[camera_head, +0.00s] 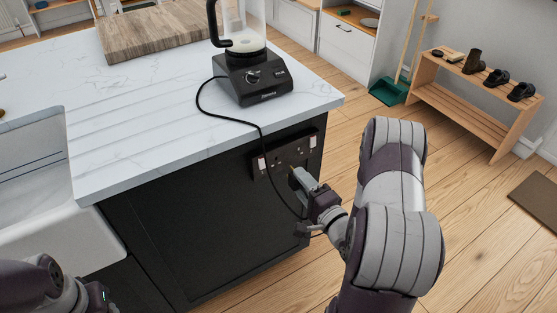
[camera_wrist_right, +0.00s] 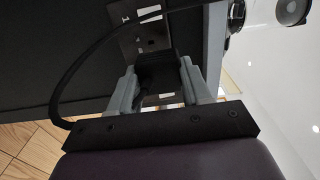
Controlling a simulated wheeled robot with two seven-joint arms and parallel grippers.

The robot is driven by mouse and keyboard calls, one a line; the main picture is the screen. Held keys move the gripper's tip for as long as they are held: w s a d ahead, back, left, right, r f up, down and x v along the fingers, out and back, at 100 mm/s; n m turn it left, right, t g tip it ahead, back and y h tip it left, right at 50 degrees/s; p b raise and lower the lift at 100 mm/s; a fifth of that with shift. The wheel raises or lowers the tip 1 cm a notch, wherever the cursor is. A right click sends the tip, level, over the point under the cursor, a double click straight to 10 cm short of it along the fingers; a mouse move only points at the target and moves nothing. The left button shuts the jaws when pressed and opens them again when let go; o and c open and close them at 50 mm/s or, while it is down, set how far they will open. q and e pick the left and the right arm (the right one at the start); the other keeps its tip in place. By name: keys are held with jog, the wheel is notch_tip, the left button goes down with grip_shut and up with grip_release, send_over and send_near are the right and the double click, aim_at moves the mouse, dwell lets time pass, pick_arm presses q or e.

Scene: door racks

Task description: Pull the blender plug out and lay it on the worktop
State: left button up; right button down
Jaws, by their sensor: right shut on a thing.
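The black blender (camera_head: 252,78) stands on the white marbled worktop (camera_head: 180,118). Its black cord (camera_head: 263,150) runs over the worktop's front edge and loops down to my right gripper. My right gripper (camera_head: 298,178) is at the socket plate (camera_head: 258,167) on the dark island side. In the right wrist view its fingers (camera_wrist_right: 157,82) are shut on the black plug (camera_wrist_right: 156,66), just in front of the plate (camera_wrist_right: 150,32). Whether the plug's pins are in the socket cannot be told. My left arm shows at the lower left, but its gripper is out of view.
A wooden board (camera_head: 160,32) lies at the back of the worktop and a white sink (camera_head: 35,185) is at the left. The worktop in front of the blender is bare apart from the cord. A shoe rack (camera_head: 470,100) stands at the right, beyond open floor.

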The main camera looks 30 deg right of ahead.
notch_tip(320, 180, up, 18)
jog(key=p, duration=1.6)
jog(key=shift+p, duration=0.35)
jog(key=shift+d, duration=0.1)
jog(key=w+d, duration=0.1)
jog(key=d, duration=1.4)
jog(key=shift+d, duration=0.25)
jog(key=shift+w, duration=0.1)
